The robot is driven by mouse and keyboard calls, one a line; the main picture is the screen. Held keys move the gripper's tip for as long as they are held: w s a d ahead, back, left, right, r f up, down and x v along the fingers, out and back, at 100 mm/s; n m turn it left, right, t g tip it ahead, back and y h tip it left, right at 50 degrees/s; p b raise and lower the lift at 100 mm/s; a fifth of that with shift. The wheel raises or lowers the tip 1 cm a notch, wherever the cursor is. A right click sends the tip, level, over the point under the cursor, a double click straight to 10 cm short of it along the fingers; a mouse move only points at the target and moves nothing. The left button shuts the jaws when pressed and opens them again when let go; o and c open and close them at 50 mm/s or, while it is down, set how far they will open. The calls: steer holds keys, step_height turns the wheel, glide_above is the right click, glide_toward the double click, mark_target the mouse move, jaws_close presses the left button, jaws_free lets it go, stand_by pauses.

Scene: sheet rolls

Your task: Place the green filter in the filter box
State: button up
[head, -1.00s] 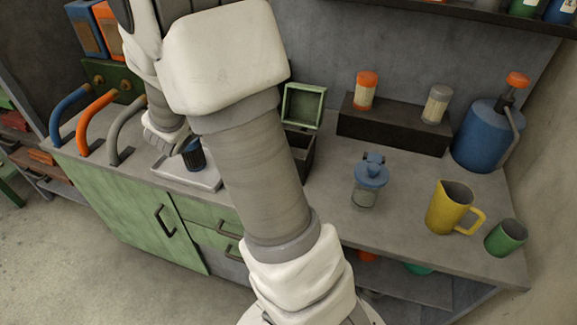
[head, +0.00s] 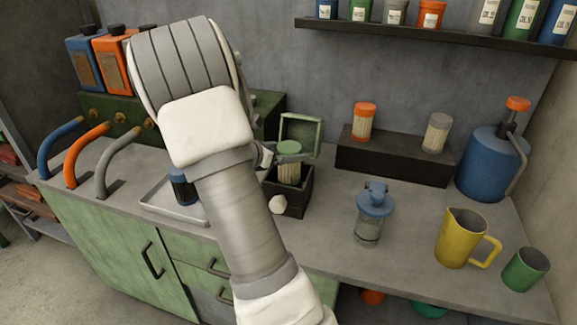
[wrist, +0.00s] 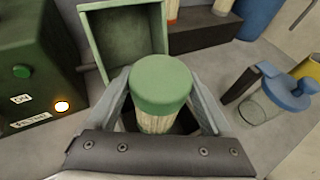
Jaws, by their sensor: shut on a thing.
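The green filter, a pale ribbed cylinder with a green cap, is in my gripper in the head view (head: 289,171) and the wrist view (wrist: 161,88). My gripper (wrist: 161,98) is shut on it, with one finger on each side. The filter is upright at the opening of the dark filter box (head: 293,204), whose green lid (head: 301,130) stands open behind it. The lid also shows in the wrist view (wrist: 122,42). The filter's lower end is hidden, so I cannot tell how deep it sits.
A white tray (head: 172,213) with a dark blue-capped item (head: 181,188) is left of the box. A blue-lidded jar (head: 370,215), yellow jug (head: 462,238) and green cup (head: 526,269) stand right. A dark riser (head: 392,160) holds orange- and grey-capped filters.

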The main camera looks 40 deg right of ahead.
mark_target(289, 174)
steer(key=shift+f+b, duration=0.3)
steer(key=shift+f, duration=1.35)
steer(key=shift+f, duration=0.2)
steer(key=o, duration=1.5)
steer(key=shift+c, duration=0.2)
